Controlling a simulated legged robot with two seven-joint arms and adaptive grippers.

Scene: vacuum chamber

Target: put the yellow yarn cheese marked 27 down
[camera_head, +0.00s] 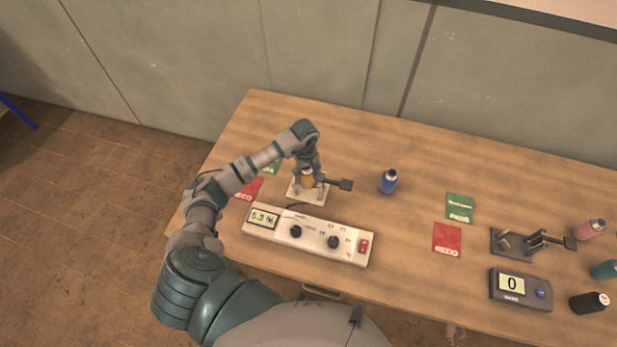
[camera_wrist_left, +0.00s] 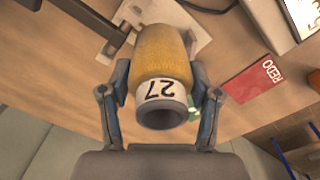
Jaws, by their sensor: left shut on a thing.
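The yellow yarn cheese (camera_wrist_left: 161,58) marked 27 is between the two fingers of my left gripper (camera_wrist_left: 161,100) in the left wrist view. The gripper is shut on it, and the white end with the number faces the camera. I cannot tell whether the cheese touches the fixture. My right gripper is not in view.
A white meter (camera_head: 310,236) reading 5.3 % stands in front of the fixture. A blue cheese (camera_head: 388,181) stands to its right. A red REDO card (camera_wrist_left: 256,79) lies beside the fixture. Green PASS (camera_head: 460,207) and red REDO (camera_head: 447,240) cards, a dark fixture (camera_head: 520,243) and a counter (camera_head: 519,289) are farther right.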

